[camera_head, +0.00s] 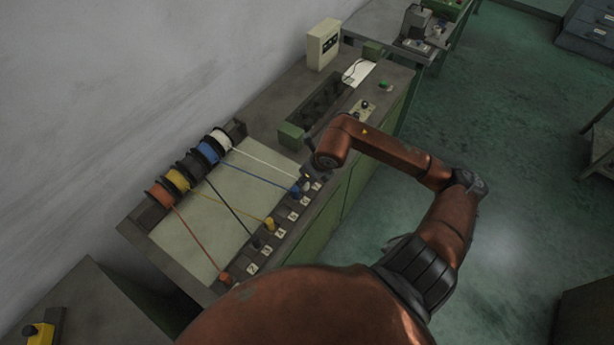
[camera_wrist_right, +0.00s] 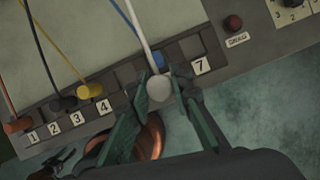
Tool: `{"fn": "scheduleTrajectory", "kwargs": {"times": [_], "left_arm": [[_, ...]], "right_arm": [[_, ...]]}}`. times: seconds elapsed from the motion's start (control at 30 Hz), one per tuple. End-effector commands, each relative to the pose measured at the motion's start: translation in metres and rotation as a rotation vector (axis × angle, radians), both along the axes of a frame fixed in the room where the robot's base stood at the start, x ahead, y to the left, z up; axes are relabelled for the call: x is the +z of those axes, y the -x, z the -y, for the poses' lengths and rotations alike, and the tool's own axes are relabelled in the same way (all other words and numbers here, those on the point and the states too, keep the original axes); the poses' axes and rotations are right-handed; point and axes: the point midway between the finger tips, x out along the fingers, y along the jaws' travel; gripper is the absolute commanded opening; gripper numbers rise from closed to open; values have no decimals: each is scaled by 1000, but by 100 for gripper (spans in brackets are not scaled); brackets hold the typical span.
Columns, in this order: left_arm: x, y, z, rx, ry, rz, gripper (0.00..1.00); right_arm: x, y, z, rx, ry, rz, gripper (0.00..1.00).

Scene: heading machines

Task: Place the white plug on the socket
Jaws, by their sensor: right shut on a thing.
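The white plug (camera_wrist_right: 159,88) is between the fingers of my right gripper (camera_wrist_right: 164,92), at the end of a white cable (camera_wrist_right: 138,25). In the head view my right gripper (camera_head: 310,175) is over the far end of the socket row and partly hidden by my arm. The row of sockets (camera_wrist_right: 127,75) lies below; labels 1, 2, 3, 4 and 7 show. A socket (camera_wrist_right: 192,46) above label 7 looks empty. Whether the white plug touches a socket cannot be told. My left gripper is not in view.
A blue plug (camera_wrist_right: 158,61) is close beside the white plug. Yellow (camera_wrist_right: 88,90), black (camera_wrist_right: 63,103) and orange (camera_wrist_right: 18,125) plugs are along the row. Cable spools (camera_head: 208,152) stand at the panel's back. A red button (camera_wrist_right: 233,22) is beyond label 7.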

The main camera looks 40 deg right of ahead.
Motion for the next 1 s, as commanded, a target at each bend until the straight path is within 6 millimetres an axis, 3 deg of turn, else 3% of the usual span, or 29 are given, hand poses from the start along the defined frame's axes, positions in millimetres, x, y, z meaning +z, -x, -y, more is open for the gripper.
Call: {"fn": "scheduleTrajectory", "kwargs": {"times": [0.13, 0.4, 0.67, 0.9, 1.0], "left_arm": [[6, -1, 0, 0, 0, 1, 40], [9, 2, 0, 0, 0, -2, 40], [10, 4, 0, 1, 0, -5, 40], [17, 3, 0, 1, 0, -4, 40], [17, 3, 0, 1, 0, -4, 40]], "right_arm": [[-15, -26, 25, -3, -5, -2, 0], [-60, -52, 50, -1, -4, 0, 0], [-74, -60, 59, 3, -1, 1, 0], [-103, -61, 59, 2, -3, 0, 0], [-106, -61, 60, 3, 0, 1, 0]]}}
